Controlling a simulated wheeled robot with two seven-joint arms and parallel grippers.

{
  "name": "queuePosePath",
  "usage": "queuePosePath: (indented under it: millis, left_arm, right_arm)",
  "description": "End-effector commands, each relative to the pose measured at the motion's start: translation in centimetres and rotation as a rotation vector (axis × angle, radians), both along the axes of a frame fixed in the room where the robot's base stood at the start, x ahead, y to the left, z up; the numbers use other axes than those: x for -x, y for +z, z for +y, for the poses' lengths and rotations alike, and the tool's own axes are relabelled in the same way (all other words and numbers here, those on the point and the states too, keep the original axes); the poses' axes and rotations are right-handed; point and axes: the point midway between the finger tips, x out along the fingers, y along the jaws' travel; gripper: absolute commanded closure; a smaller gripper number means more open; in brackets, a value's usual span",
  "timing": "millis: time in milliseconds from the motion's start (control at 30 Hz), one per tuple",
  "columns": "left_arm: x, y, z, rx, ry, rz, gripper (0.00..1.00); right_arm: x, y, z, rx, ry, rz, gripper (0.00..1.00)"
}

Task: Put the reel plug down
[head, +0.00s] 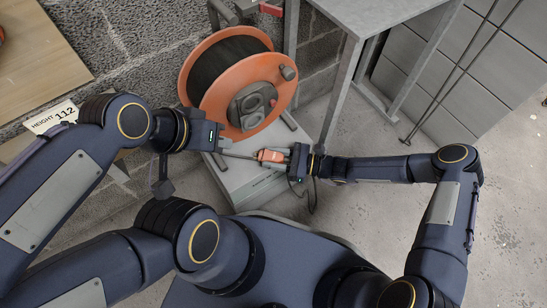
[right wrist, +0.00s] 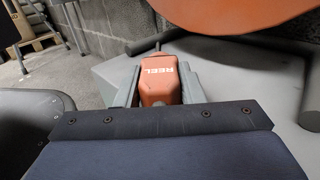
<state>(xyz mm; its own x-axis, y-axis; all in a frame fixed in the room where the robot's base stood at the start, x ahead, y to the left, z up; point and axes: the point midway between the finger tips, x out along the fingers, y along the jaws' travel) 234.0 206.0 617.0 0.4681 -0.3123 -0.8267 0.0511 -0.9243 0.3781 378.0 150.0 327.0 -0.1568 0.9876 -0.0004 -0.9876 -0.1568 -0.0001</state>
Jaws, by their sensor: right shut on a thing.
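The orange reel plug (head: 271,155) is held in my right gripper (head: 275,156), over the grey box below the reel. In the right wrist view the plug (right wrist: 159,78) sits between the two grey fingers, lettered REEL, with a dark pin or stub at its far end. The orange cable reel (head: 240,80) stands upright on its frame, its hub sockets facing me. My left gripper (head: 222,142) is beside the reel's lower left edge, left of the plug. Whether its fingers are open or shut does not show clearly.
The pale grey box (head: 250,186) carries the reel. A grey metal table (head: 375,14) with legs stands at the right of the reel. A block wall is behind. A HEIGHT 112 sign (head: 52,117) is at the left. A dark cable loop (head: 311,197) hangs by my right gripper. Floor at right is clear.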

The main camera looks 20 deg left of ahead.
Motion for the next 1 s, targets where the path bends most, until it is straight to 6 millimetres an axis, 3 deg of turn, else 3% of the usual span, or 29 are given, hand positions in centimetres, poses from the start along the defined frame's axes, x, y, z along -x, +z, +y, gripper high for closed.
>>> queuePosePath:
  millis: [600,633,800,1000]
  left_arm:
    - [0.0,-1.1,0.0,0.0,0.0,0.0,1.0]
    - [0.0,-1.1,0.0,0.0,0.0,0.0,1.0]
    - [0.0,-1.1,0.0,0.0,0.0,0.0,1.0]
    - [0.0,-1.2,0.0,0.0,0.0,0.0,1.0]
  right_arm:
    - [0.0,-1.4,0.0,0.006,-0.002,0.005,1.0]
    - [0.0,-1.5,0.0,0.008,-0.002,0.006,0.64]
    - [0.0,-1.7,-0.1,0.012,-0.003,0.009,0.43]
    - [0.1,-1.8,-0.1,0.011,-0.004,0.01,0.43]
